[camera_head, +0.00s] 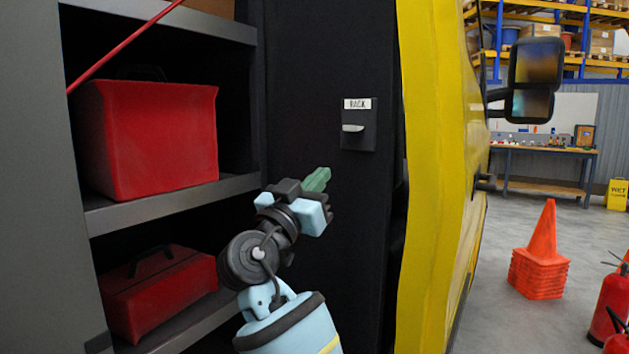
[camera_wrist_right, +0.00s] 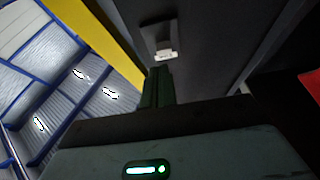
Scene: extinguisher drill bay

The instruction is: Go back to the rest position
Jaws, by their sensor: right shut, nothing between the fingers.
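My right gripper (camera_head: 318,179) is shut and empty, its green fingers together, in front of the dark panel inside the vehicle bay. Its fingers (camera_wrist_right: 157,88) also show closed in the right wrist view. A dark switch plate (camera_head: 360,138) labelled "RACK", with a pale lever, is on that panel, above and to the right of the fingertips in the head view. The plate shows beyond the fingers in the wrist view (camera_wrist_right: 162,40). The fingers look apart from the lever. My left gripper is not in view.
A shelf unit (camera_head: 175,200) with a large red case (camera_head: 150,140) and a lower red case (camera_head: 160,290) stands left of my right arm. The vehicle's yellow edge (camera_head: 430,180) is to the right. Beyond are orange cones (camera_head: 540,260), red extinguishers (camera_head: 612,305) and a workbench (camera_head: 545,152).

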